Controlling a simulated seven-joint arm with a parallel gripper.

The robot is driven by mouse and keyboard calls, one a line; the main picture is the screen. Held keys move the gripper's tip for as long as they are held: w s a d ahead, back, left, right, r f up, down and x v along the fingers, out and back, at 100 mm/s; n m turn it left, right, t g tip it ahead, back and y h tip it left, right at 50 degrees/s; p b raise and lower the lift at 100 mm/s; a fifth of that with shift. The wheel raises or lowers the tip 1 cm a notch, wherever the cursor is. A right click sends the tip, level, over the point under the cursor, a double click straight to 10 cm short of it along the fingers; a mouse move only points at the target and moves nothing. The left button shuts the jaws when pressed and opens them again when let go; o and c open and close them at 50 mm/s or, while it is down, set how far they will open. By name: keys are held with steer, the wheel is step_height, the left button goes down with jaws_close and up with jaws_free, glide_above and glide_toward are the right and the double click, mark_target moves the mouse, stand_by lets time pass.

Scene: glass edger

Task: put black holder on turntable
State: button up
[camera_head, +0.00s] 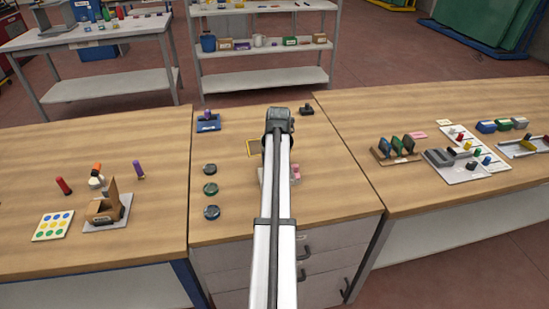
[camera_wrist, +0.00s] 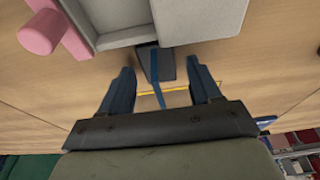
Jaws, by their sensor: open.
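My gripper (camera_wrist: 162,74) is open in the wrist view, its two dark fingers apart and pointing down at the middle table. A dark block with a blue strip (camera_wrist: 155,64) shows between and beyond the fingertips, beside a grey tray-like fixture (camera_wrist: 115,38); I cannot tell whether this block is the black holder. In the head view, my arm hides the fingers and most of the fixture. A small black object (camera_head: 307,110), possibly the holder, stands at the back of the middle table, right of my wrist. I cannot identify the turntable with certainty.
Three dark round discs (camera_head: 210,189) lie in a column at the left of the middle table. A blue holder (camera_head: 208,123) stands behind them. Pink cylinders (camera_wrist: 42,32) sit beside the grey fixture. A yellow outline (camera_head: 252,148) lies left of my arm. Side tables hold other items.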

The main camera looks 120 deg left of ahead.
steer(key=shift+r, duration=0.1)
steer(key=v, duration=1.1)
steer(key=shift+r, duration=0.3)
steer(key=shift+w+d+r, duration=0.1)
steer(key=shift+r, duration=0.15)
steer(key=c, duration=0.5)
steer(key=s+a+r, duration=0.3)
steer(key=f, duration=0.2)
steer(key=w+f+t+h, duration=0.1)
steer(key=f, duration=0.2)
steer(key=d+f+t+h, duration=0.1)
steer(key=f, duration=0.2)
steer(key=shift+w+f, duration=0.15)
steer(key=shift+w, duration=0.25)
steer(key=shift+s+f, duration=0.2)
steer(key=shift+f, duration=1.1)
steer(key=shift+s+f, duration=0.2)
steer(key=shift+f, duration=1.15)
